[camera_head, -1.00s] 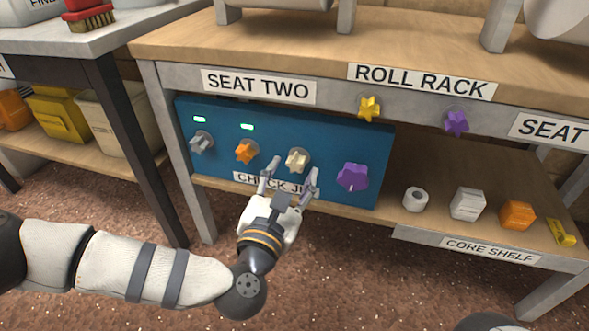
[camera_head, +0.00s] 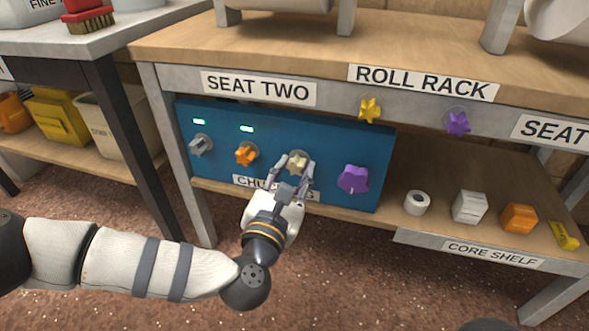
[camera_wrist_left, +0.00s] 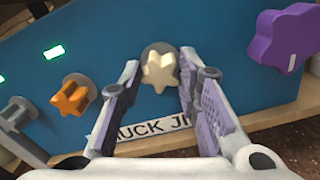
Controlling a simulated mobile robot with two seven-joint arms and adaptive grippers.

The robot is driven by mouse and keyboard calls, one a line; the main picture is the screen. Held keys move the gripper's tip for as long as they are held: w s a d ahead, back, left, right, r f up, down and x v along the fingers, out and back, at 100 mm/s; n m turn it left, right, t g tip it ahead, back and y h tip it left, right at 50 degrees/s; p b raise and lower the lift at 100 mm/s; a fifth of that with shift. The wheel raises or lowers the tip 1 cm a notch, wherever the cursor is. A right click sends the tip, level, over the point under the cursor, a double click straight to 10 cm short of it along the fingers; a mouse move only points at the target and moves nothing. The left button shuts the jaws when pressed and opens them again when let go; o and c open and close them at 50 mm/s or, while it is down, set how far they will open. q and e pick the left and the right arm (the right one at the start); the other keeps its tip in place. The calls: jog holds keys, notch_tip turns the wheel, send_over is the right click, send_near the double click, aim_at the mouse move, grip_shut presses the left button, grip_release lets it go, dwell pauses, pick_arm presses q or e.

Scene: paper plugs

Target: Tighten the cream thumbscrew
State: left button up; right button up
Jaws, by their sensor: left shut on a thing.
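The cream thumbscrew (camera_head: 299,161) is a star-shaped knob on the blue panel (camera_head: 215,165), between the orange thumbscrew (camera_head: 246,153) and the large purple knob (camera_head: 353,179). In the left wrist view the cream thumbscrew (camera_wrist_left: 160,71) faces me between the two fingers. My left gripper (camera_head: 294,163) is shut on it, one finger on each side; the fingers hide part of it in the head view. A grey thumbscrew (camera_head: 200,146) sits at the panel's left. My right gripper is not in view.
Green lights glow above the grey and orange thumbscrews. Yellow (camera_head: 369,109) and purple (camera_head: 457,123) star knobs sit on the bench's front rail (camera_head: 330,95) above. The core shelf (camera_head: 450,238) at right holds a white roll (camera_head: 417,202) and several blocks. A table leg (camera_head: 140,150) stands left.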

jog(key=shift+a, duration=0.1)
pick_arm(q)
jog(key=shift+s+m+p, duration=0.1)
jog(key=shift+m+p, duration=0.4)
jog(key=shift+p, duration=0.1)
jog(key=m+p, duration=0.2)
jog(key=m, duration=0.1)
jog(key=shift+d+r, duration=0.1)
jog(key=shift+r, duration=0.05)
jog(key=m+p, duration=0.3)
jog(key=m, duration=0.3)
jog(key=shift+m, duration=0.4)
jog(key=m+p, duration=0.2)
jog(key=m, duration=0.3)
jog(key=shift+r+m, duration=0.1)
jog(key=shift+m, duration=0.2)
jog(key=m+p, duration=0.1)
jog(key=m, duration=0.3)
jog(key=shift+d+p, duration=0.1)
jog(key=shift+p, duration=0.3)
jog(key=shift+f, duration=0.35)
jog(key=o, duration=1.1)
jog(key=shift+o, duration=0.2)
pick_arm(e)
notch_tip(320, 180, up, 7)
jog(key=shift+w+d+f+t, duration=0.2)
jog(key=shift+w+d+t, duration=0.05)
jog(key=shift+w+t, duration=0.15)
